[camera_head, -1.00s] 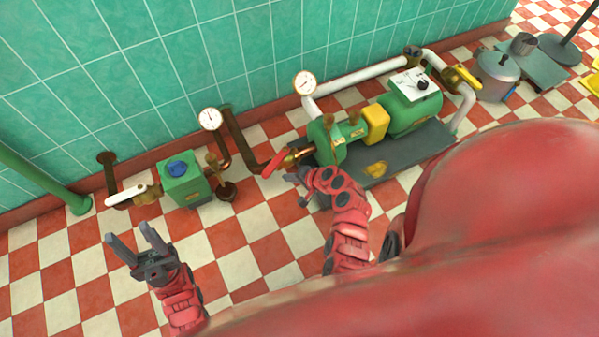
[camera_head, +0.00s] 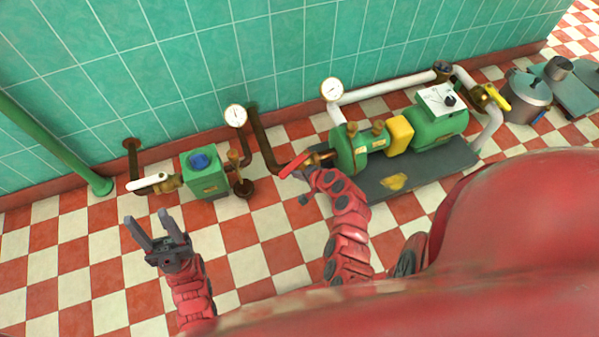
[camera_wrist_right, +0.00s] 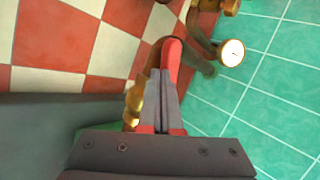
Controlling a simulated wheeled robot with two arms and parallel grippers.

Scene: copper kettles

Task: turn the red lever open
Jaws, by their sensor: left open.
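The red lever (camera_head: 293,166) sits on the copper pipe fitting at the left end of the green pump, slanted in the head view. It also shows in the right wrist view (camera_wrist_right: 173,54), just beyond and beside the fingertips. My right gripper (camera_wrist_right: 164,72) has its two fingers close together at the lever. Whether the lever is pinched between them or only touched, I cannot tell; in the head view the wrist partly hides this. My left gripper (camera_head: 153,222) is open and empty above the tiled floor at the lower left.
A green pump (camera_head: 438,125) on a dark base stands right of the lever. A green box (camera_head: 205,178) with a blue knob and a white lever (camera_head: 148,181) are to the left. Gauges (camera_head: 235,116) and pipes line the teal wall. Pots stand far right. The front-left floor is clear.

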